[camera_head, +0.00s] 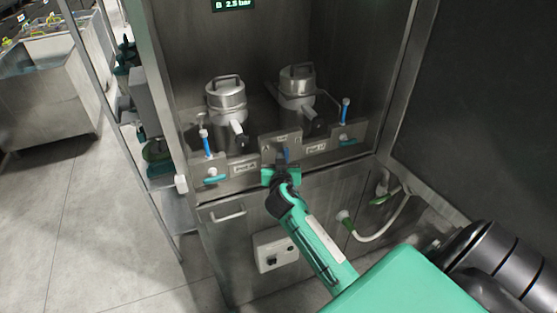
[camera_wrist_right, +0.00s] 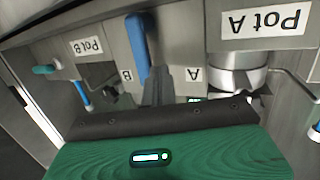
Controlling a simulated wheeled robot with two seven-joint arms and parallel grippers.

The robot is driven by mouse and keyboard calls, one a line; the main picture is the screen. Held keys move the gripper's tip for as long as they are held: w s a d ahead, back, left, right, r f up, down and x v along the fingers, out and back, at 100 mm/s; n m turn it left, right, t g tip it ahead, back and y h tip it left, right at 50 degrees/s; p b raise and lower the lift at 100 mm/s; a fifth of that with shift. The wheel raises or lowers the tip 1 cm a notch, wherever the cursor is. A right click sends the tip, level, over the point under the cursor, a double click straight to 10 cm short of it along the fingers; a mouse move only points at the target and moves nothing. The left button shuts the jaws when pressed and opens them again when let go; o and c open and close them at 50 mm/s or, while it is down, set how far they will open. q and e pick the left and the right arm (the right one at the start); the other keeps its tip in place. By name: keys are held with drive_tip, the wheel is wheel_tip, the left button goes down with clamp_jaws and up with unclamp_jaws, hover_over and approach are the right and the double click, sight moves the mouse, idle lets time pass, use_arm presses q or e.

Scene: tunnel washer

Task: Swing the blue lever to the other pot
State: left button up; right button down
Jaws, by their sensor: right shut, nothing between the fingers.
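The blue lever (camera_head: 286,156) stands on the middle plate between the two pots. It also shows in the right wrist view (camera_wrist_right: 138,48), which is upside down, between the letters B and A and nearer the B. My right gripper (camera_head: 282,170) is shut and empty just in front of the lever. In the right wrist view its fingertips (camera_wrist_right: 157,84) are beside the lever on the A side; I cannot tell whether they touch it. The left pot (camera_head: 227,96) and right pot (camera_head: 297,88) are lidded steel vessels. My left gripper is not in view.
Blue-handled taps stand at the left (camera_head: 206,143) and right (camera_head: 345,110) of the panel. The wrist view shows a Pot A label (camera_wrist_right: 265,22) and a Pot B label (camera_wrist_right: 88,46). A white hose (camera_head: 385,232) hangs at the right. Open floor lies at the left.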

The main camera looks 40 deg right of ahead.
drive_tip(key=shift+s+d+r, duration=0.1)
drive_tip(key=shift+d+r, duration=0.05)
drive_tip(key=shift+d, duration=0.3)
drive_tip(key=shift+s+d+r, duration=0.1)
drive_tip(key=shift+d, duration=0.35)
drive_tip(key=shift+s+d+f, duration=0.15)
drive_tip(key=shift+d, duration=0.45)
drive_tip(key=shift+s+d+f, duration=0.15)
drive_tip(key=shift+d, duration=0.4)
idle(0.5)
drive_tip(key=shift+d+f, duration=0.15)
drive_tip(key=shift+d, duration=0.05)
idle(0.3)
drive_tip(key=shift+r, duration=0.35)
drive_tip(key=p+v, duration=0.1)
drive_tip(key=v, duration=0.9)
